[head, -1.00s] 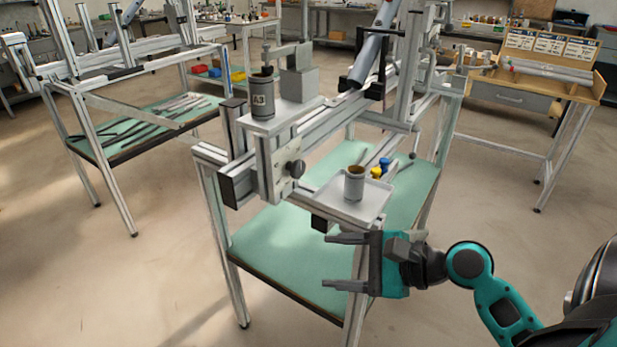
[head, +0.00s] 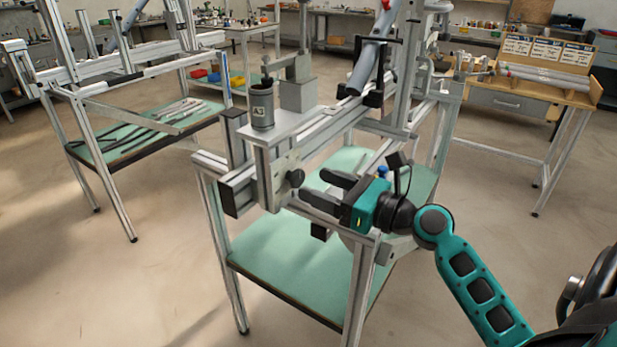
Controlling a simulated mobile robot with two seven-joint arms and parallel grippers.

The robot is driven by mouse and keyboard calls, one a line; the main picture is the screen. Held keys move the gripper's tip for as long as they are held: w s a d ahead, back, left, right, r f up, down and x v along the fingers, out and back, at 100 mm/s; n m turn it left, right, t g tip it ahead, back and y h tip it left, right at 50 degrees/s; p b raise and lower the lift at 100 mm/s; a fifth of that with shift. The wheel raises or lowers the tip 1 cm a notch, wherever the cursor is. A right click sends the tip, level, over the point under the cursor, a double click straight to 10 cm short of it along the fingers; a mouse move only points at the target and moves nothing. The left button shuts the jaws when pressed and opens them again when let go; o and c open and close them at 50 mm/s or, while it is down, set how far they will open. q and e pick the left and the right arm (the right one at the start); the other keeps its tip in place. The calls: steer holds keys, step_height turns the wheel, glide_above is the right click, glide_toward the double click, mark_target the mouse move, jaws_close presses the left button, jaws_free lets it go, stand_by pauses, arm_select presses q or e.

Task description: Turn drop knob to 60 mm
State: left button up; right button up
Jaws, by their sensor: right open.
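The drop knob (head: 296,178) is a small black round knob on the pale plate at the front of the frame jig (head: 272,180). My right gripper (head: 312,185) is just right of the knob. Its two dark fingers are apart and point left toward it. One fingertip appears level with the knob and the other below it; I cannot tell whether they touch it. Nothing shows between the fingers. I cannot read any scale or drop value near the knob. My left gripper is not in view.
A grey labelled cup (head: 262,104) stands on the jig's upper plate beside a grey block (head: 298,88). A grey tube (head: 366,68) leans behind. Another frame stand (head: 100,130) is at left; open floor lies between.

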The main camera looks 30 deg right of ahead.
mark_target(300, 178)
steer(key=shift+x, duration=1.7)
steer(key=shift+c, duration=0.4)
steer(key=c, duration=0.9)
